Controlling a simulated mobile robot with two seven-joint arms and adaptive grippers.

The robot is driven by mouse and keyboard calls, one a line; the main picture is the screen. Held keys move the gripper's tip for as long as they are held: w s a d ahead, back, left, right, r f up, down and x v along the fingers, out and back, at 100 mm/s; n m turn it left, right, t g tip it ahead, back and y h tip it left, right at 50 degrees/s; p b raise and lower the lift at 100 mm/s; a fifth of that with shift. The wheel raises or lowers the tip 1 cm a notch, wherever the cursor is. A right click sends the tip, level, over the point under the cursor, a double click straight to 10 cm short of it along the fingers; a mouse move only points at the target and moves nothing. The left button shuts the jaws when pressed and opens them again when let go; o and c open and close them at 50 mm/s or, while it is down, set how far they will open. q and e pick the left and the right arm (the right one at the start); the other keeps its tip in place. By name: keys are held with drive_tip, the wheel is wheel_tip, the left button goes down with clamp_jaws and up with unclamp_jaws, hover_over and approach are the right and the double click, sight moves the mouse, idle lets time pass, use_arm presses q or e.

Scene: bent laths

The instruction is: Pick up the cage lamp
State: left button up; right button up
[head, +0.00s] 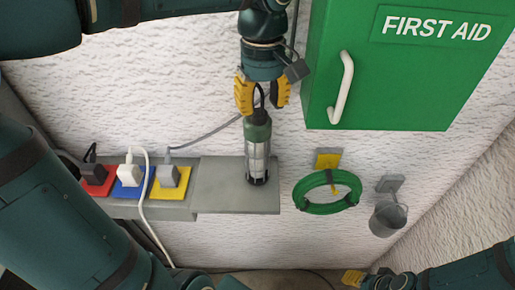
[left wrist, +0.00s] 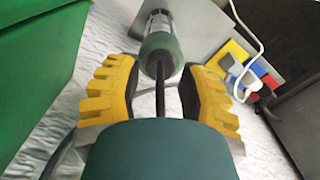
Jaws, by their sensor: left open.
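The cage lamp (head: 257,150) stands upright on a grey shelf (head: 225,197), with a green top, a pale caged body and a dark hook above. My left gripper (head: 262,94) is directly over it, open, with its yellow fingers on either side of the hook. In the left wrist view the lamp (left wrist: 160,45) lies straight ahead, and its dark hook runs back between the open fingers (left wrist: 158,85). The fingers look apart from the hook. My right gripper (head: 354,278) shows only partly at the bottom edge, and its opening cannot be made out.
A green first aid cabinet (head: 395,75) with a white handle is close right of my left gripper. Plugs sit on red, blue and yellow sockets (head: 172,187) left of the lamp, with loose cables. A green coil (head: 328,208) and a small grey bucket (head: 387,219) hang at right.

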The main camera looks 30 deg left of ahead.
use_arm(q)
clamp_jaws()
drive_tip(key=shift+r, duration=0.1)
